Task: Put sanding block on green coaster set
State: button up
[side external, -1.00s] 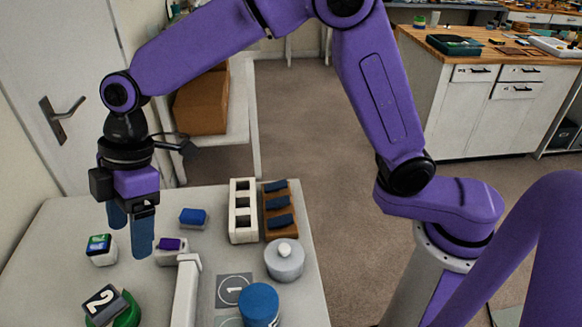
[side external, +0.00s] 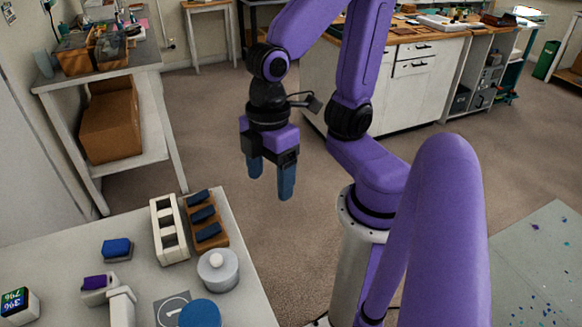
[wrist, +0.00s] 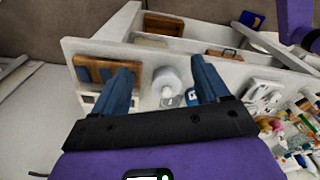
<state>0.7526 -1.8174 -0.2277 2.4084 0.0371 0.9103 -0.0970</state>
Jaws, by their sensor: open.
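A small blue block with a grey underside (side external: 117,248), which may be the sanding block, lies on the white table left of the white slotted holder. I cannot be sure of its identity. The green coaster set is not visible in the current side view, and I cannot make it out in the wrist view. My gripper (side external: 270,187) is open and empty, raised beyond the table's right edge, apart from everything on it. In the wrist view its two blue fingers (wrist: 162,67) are spread, with the table beyond them.
The white slotted holder (side external: 168,232) and a wooden rack with dark blue pieces (side external: 207,222) stand near the table's edge. A grey lidded jar (side external: 218,270), a blue round container (side external: 200,313) and a purple-topped item (side external: 97,287) are nearby. Open floor lies under my gripper.

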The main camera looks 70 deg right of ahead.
jog(key=s+d, duration=0.1)
jog(key=d, duration=0.1)
jog(key=s+d+f, duration=0.1)
jog(key=s+d, duration=0.1)
